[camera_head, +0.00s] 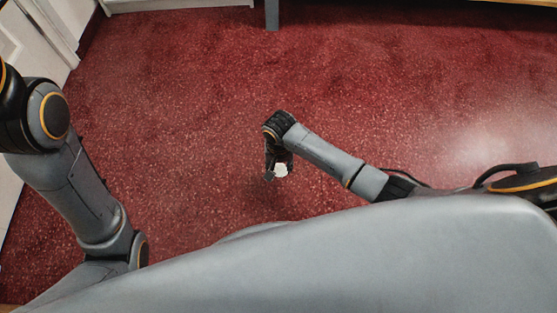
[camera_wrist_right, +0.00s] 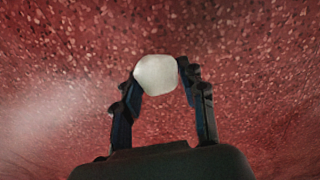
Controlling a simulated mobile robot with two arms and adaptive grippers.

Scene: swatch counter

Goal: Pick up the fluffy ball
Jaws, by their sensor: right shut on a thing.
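The fluffy ball (camera_wrist_right: 156,75) is a small whitish, rounded thing between the fingertips of my right gripper (camera_wrist_right: 160,80). The right gripper is shut on it, with a dark finger on each side. In the head view the ball (camera_head: 280,170) shows as a white spot at the end of my right gripper (camera_head: 277,172), over the red floor. No surface shows directly touching the ball in the wrist view; only speckled floor lies behind it. My left arm is at the left of the head view, but its gripper is out of sight.
The red speckled floor (camera_head: 190,100) is open around the right gripper. A grey post or leg (camera_head: 272,15) stands at the top. White panels (camera_head: 50,35) line the upper left, and a pale edge (camera_head: 180,4) runs along the top.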

